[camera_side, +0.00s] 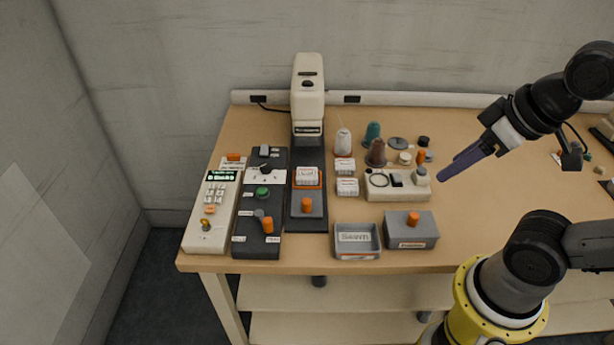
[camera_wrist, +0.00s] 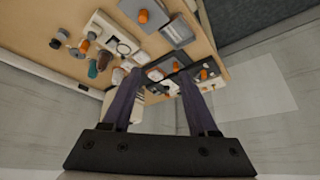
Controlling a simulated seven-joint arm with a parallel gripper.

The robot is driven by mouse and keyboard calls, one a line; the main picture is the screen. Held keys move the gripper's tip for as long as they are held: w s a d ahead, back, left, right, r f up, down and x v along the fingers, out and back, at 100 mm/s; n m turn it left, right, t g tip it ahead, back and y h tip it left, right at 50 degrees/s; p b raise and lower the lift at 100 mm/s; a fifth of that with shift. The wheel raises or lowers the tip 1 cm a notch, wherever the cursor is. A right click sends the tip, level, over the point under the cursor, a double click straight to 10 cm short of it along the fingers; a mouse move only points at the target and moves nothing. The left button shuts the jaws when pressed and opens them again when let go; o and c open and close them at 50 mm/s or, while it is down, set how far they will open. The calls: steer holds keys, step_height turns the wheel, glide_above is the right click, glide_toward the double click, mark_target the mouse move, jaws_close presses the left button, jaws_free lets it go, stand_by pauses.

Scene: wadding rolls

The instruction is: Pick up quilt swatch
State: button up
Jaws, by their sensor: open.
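Small white padded blocks that look like quilt swatches lie on the bench. One (camera_side: 345,166) sits right of the dark press base, another (camera_side: 347,187) just in front of it. A third (camera_side: 307,175) rests in an orange holder on the press base. Which one is the quilt swatch, I cannot tell. My gripper (camera_side: 442,178), with long purple fingers, hangs in the air right of them, apart from everything. In the wrist view my gripper (camera_wrist: 160,75) is open with nothing held between its fingers, and the bench shows upside down behind it.
A cream press (camera_side: 308,92) stands at the back. Left are a keypad unit (camera_side: 213,212) and dark control panel (camera_side: 260,215). In front are a grey labelled tray (camera_side: 357,253) and a grey box with orange knob (camera_side: 410,236). Spools (camera_side: 375,152) stand behind a cream device (camera_side: 398,190).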

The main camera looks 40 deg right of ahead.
stand_by(0.4)
steer(key=o, duration=0.7)
steer(key=shift+c, duration=0.2)
